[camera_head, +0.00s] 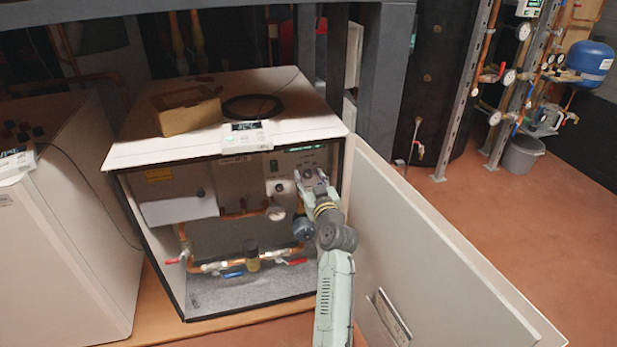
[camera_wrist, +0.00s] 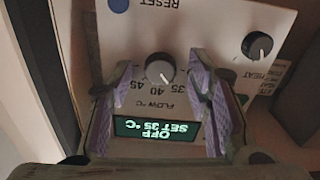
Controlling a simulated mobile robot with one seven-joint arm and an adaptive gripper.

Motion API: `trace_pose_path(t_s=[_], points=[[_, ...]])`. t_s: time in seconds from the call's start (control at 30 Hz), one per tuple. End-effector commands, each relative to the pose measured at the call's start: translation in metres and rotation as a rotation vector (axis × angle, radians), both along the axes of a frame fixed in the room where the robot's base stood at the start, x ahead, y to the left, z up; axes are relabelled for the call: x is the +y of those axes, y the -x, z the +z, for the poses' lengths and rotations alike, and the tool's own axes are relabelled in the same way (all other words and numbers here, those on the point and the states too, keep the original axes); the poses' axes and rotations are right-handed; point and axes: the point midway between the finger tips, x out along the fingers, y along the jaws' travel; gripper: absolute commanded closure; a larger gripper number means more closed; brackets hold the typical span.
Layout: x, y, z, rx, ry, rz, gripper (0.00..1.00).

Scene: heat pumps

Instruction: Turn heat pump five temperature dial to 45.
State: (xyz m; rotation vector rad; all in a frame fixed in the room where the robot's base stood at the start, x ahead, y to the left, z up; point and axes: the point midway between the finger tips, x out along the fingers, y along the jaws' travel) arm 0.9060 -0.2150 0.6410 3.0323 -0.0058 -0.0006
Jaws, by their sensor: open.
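The flow temperature dial (camera_wrist: 160,69) is a grey knob with a pale pointer line, on a white panel marked 35, 40, 45 and "FLOW °C". The picture is upside down in the wrist view. The display (camera_wrist: 157,130) below it reads "OFF" and "SET 35 °C". My gripper (camera_wrist: 163,75) is open, with a purple-padded finger on each side of the dial. I cannot tell whether either finger touches it. In the head view my gripper (camera_head: 313,180) reaches into the open heat pump cabinet (camera_head: 150,215) at the upper right and hides the dial.
A second knob marked "HEAT" (camera_wrist: 257,46) and a blue reset button (camera_wrist: 119,4) sit on the same panel. The open cabinet door (camera_head: 430,250) stands right of my arm. Copper pipes with red and blue valve handles (camera_head: 235,275) run low inside the cabinet.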

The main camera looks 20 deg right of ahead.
Motion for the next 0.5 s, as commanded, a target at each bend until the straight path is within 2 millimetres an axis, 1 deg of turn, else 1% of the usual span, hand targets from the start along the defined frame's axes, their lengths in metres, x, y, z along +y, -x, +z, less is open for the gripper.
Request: trace_pose_path(t_s=[0.1,0.5], points=[[0.0001,0.0,-0.0001,0.0,0.0,0.0,0.56],[0.0001,-0.0001,0.0001,0.0,0.0,0.0,0.83]])
